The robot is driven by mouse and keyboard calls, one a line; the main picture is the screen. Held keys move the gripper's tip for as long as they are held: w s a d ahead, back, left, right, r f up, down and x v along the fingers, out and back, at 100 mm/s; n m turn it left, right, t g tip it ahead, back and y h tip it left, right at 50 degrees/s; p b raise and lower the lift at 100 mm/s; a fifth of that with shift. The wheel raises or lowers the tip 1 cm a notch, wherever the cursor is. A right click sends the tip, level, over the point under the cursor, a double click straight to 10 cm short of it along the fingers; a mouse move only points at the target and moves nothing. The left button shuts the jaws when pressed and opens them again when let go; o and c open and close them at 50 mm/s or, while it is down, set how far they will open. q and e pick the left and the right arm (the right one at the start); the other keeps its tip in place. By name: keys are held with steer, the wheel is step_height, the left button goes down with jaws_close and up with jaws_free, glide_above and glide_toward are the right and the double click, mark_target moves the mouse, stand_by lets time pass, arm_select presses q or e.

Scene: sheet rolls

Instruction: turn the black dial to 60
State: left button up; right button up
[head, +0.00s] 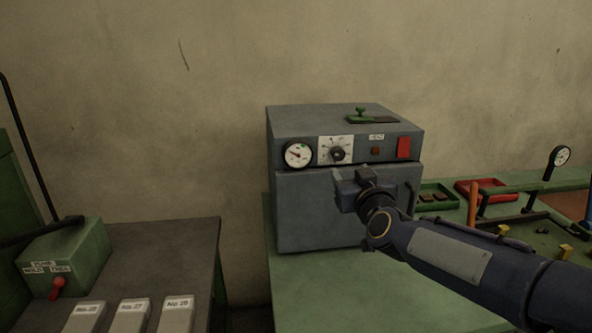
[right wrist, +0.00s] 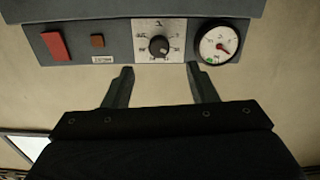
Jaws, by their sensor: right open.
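The black dial (head: 338,154) sits on a white scale plate on the upper front panel of a grey box-shaped machine (head: 320,210). The dial also shows in the right wrist view (right wrist: 159,46), upside down, with marks around it too small to read surely. My right gripper (right wrist: 160,78) is open and empty, its two fingers apart and pointing toward the panel on either side of the dial in the picture, not touching it. In the head view my right gripper (head: 350,186) is in front of the machine, just below the dial. My left gripper is not in view.
A round white gauge (head: 298,154) is left of the dial; a small brown square (head: 375,151) and a red switch (head: 404,147) are right of it. A green-handled part (head: 360,116) is on top. Green and red trays (head: 484,189) stand to the right.

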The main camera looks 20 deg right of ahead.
mark_target(339, 156)
steer(key=x, duration=0.7)
steer(key=shift+w+d+p, duration=0.15)
steer(key=shift+w+p, duration=0.15)
steer(key=shift+w, duration=0.1)
steer(key=shift+c, duration=0.2)
steer(key=c, duration=0.9)
